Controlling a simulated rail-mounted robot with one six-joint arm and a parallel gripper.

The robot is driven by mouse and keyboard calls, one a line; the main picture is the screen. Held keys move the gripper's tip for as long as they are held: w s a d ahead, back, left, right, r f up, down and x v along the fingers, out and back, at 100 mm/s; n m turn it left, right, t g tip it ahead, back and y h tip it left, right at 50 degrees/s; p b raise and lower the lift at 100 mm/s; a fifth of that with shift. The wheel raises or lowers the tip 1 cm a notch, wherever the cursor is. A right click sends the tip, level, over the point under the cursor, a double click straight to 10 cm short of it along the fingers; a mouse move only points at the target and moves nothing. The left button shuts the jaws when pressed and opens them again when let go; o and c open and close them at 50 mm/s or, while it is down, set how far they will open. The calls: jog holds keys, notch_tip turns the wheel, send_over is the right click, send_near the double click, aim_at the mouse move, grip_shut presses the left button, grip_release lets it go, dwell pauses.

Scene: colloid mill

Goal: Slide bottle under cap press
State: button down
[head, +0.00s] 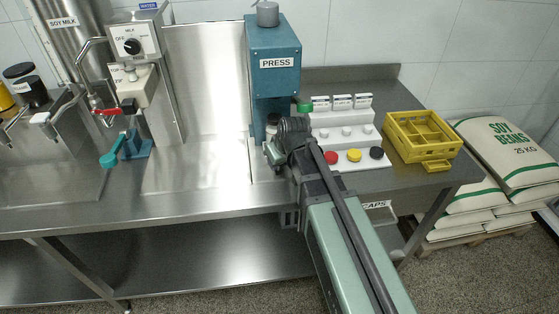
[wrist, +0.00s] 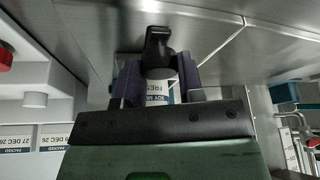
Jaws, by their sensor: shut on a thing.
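My gripper (head: 274,158) is low at the front of the teal cap press (head: 275,75), partly hidden by my wrist. In the wrist view my gripper (wrist: 158,78) is shut on a bottle (wrist: 158,93), with a finger on each side. The bottle's white and blue label shows between the fingers; its lower part is hidden behind my gripper body. A dark rounded part (wrist: 157,45) shows just beyond the bottle; I cannot tell what it is. Whether the bottle is centred under the press is hidden in the head view.
A yellow crate (head: 422,137) is farther right.

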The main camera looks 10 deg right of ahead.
jog(key=shift+d, duration=0.1)
jog(key=c, duration=0.7)
grip_release()
jog(key=shift+d, duration=0.2)
jog(key=shift+c, duration=0.2)
jog(key=shift+r, duration=0.1)
jog(key=p+v, duration=1)
jog(key=shift+r, duration=0.3)
jog(key=shift+s, duration=0.15)
